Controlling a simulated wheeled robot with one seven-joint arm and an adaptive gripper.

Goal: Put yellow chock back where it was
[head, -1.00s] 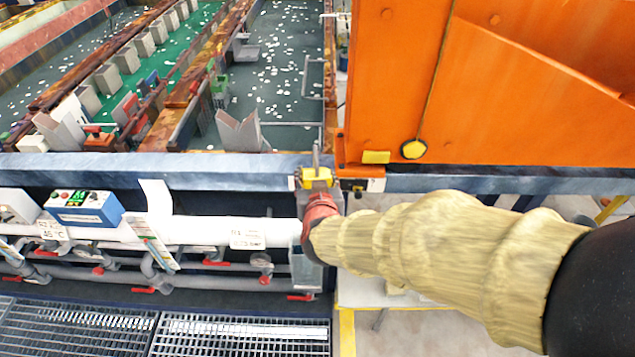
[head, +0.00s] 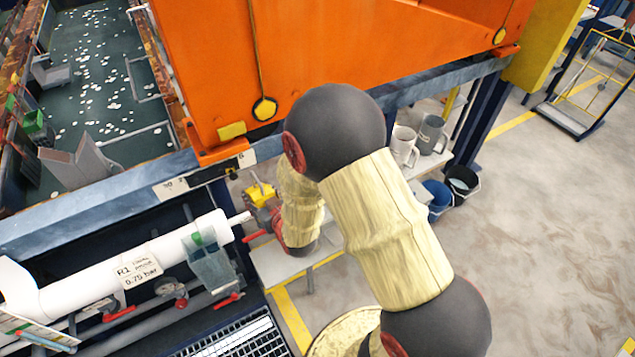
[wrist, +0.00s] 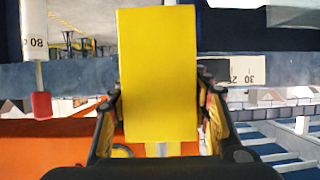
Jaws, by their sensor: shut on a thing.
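The yellow chock (wrist: 158,75) is a plain block held between the two dark fingers of my gripper (wrist: 159,108) and fills the middle of the wrist view. In the head view the chock (head: 261,191) shows small at the end of my gripper (head: 265,203), beside the lower edge of the blue-grey rail (head: 90,206). My gripper is shut on it. My arm links hide part of the rail to the right. Whether the chock touches the rail cannot be told.
A large orange body (head: 350,55) stands above the rail, with a small yellow block (head: 231,131) at its lower corner. A white pipe (head: 120,275) runs close at left. Jugs (head: 433,133) and buckets (head: 462,180) stand at right.

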